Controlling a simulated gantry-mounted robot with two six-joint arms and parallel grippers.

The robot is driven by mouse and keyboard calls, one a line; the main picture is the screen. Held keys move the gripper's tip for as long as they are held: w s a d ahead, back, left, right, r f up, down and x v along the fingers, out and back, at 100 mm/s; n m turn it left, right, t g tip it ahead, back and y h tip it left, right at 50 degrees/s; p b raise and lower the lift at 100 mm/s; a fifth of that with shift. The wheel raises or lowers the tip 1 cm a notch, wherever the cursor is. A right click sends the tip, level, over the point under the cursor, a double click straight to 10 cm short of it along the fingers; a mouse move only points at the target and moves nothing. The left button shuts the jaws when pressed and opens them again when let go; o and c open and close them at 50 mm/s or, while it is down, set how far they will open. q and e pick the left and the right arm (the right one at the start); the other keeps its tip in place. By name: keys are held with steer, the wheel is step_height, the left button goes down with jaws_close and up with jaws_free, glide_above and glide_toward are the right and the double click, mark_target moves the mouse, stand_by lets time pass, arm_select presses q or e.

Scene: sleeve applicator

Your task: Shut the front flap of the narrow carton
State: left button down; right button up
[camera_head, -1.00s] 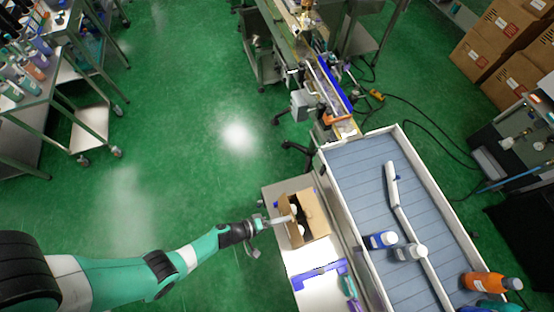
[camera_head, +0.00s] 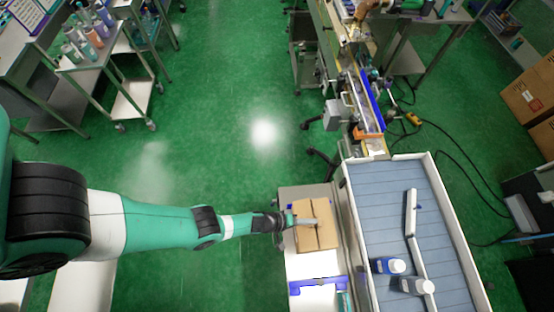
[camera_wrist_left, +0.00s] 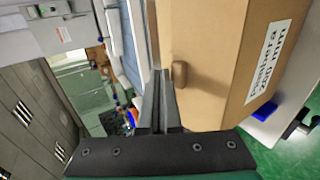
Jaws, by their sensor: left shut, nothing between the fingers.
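The narrow brown carton (camera_head: 328,238) stands on the bench beside the conveyor in the head view. Its top flaps lie across the opening, with a seam between them, and hide the inside. I cannot tell which is the front flap or whether it lies fully flat. My left gripper (camera_head: 314,222) is shut and empty, its fingers over the carton's top. In the left wrist view the fingers (camera_wrist_left: 163,76) are against or very close to the carton (camera_wrist_left: 215,45), which shows a white label and a small brown tab. My right gripper is not in view.
A blue holder (camera_head: 318,286) lies on the bench in front of the carton. A wide grey conveyor tray (camera_head: 385,200) with white walls and several bottles stands to the right. Green floor (camera_head: 215,140) is open behind my left arm.

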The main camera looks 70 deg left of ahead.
arm_select(q)
steer(key=shift+w+d+f+b, duration=0.25)
steer(key=shift+w+f+b, duration=0.5)
steer(key=shift+f+b, duration=0.1)
steer(key=shift+w, duration=0.1)
steer(key=shift+r, duration=0.2)
stand_by(0.9)
steer(key=shift+r+p, duration=0.7)
steer(key=shift+p, duration=0.1)
steer(key=shift+r, duration=0.1)
